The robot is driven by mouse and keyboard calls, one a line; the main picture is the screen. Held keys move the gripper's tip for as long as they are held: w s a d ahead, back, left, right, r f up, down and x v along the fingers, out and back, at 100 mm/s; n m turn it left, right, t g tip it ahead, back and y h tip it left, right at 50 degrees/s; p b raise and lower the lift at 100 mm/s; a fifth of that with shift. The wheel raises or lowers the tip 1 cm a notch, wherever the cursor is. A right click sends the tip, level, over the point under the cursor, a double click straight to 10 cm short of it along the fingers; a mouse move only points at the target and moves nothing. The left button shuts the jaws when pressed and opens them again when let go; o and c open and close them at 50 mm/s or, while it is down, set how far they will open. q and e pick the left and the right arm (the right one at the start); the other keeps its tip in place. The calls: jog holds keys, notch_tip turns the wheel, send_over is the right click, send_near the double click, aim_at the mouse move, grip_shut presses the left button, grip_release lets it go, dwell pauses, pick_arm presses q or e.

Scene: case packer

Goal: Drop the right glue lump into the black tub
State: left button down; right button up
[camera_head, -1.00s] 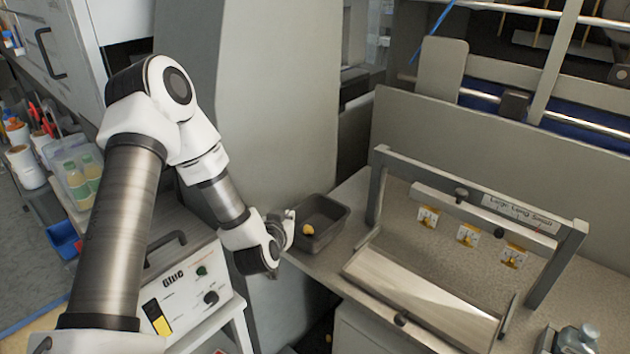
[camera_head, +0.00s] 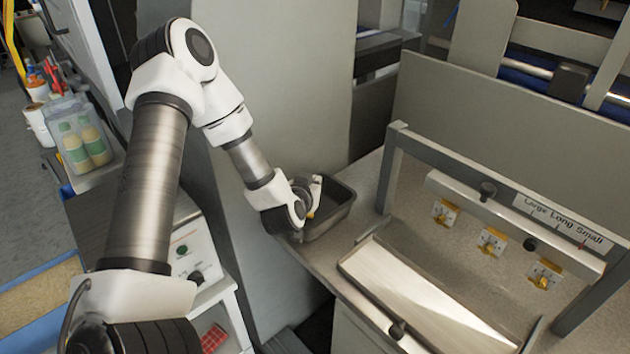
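The black tub (camera_head: 347,212) stands on the counter left of the grey frame. A small yellow lump (camera_head: 310,215) shows inside it, partly covered by my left gripper. My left gripper (camera_head: 312,192) is at the tub's left side, over its near-left rim. Its fingers are seen edge-on, so I cannot tell whether they are open or what is between them. Three yellow pieces on white plates hang under the frame's bar: left (camera_head: 444,212), middle (camera_head: 491,241) and right (camera_head: 545,275). My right gripper is not in view.
The grey frame (camera_head: 396,165) carries a label reading Large, Long, Small. A sloped metal tray (camera_head: 410,295) lies in front of it. A glue unit (camera_head: 190,255) and a bin of bottles (camera_head: 85,140) are at left. Some counter is bare between tub and frame.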

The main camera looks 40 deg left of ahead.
pick_arm(q)
jog(key=shift+w+f, duration=0.15)
jog(key=shift+f, duration=0.55)
jog(key=shift+s+r, duration=0.2)
jog(key=c, duration=1.5)
grip_release()
jog(key=shift+o, duration=0.5)
jog(key=shift+w, duration=0.1)
jog(key=v, duration=0.7)
jog(key=shift+s+d, duration=0.15)
jog(key=shift+s, duration=0.05)
